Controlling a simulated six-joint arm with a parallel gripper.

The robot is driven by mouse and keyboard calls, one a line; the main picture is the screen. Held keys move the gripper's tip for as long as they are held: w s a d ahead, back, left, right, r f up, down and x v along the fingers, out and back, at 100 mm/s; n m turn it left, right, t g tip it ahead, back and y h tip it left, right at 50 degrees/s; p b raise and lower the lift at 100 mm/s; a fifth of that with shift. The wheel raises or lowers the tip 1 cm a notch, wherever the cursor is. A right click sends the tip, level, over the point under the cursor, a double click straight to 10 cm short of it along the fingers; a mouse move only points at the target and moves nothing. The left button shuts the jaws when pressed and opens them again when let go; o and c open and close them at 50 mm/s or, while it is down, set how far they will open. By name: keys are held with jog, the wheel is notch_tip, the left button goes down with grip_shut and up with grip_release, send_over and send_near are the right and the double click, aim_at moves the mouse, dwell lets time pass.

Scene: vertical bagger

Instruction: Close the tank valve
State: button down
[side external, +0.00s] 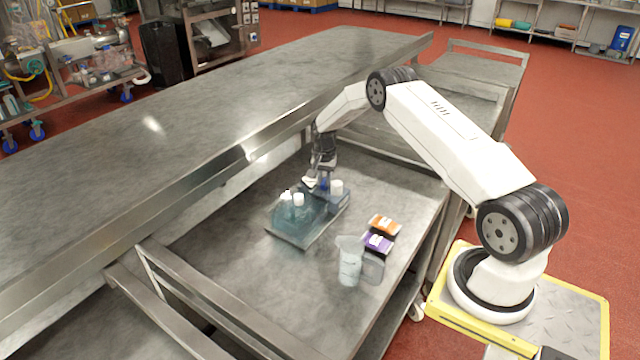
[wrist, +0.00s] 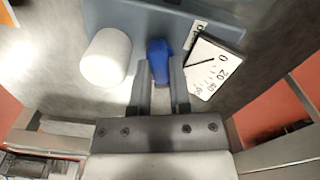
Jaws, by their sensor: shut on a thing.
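The tank valve shows in the wrist view as a blue handle (wrist: 159,58) between the tips of my gripper (wrist: 159,88). My gripper is shut on this handle. Beside the handle on the right is a white dial with numbers and a dark needle (wrist: 214,68). On the left is a white cylindrical cap (wrist: 106,57). In the side view my gripper (side external: 322,183) reaches down to the blue-grey tank unit (side external: 339,202) on the cart shelf. My fingers partly hide the handle there, and its exact angle is hard to tell.
A clear beaker (side external: 349,262) and boxes with orange (side external: 384,224) and purple (side external: 377,243) tops stand nearer. A long steel table (side external: 200,110) rises behind. The shelf's left front is clear.

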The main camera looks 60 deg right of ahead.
jog(key=shift+m, duration=1.9)
jog(key=shift+c, duration=2)
grip_release()
jog(key=shift+s+r, duration=0.1)
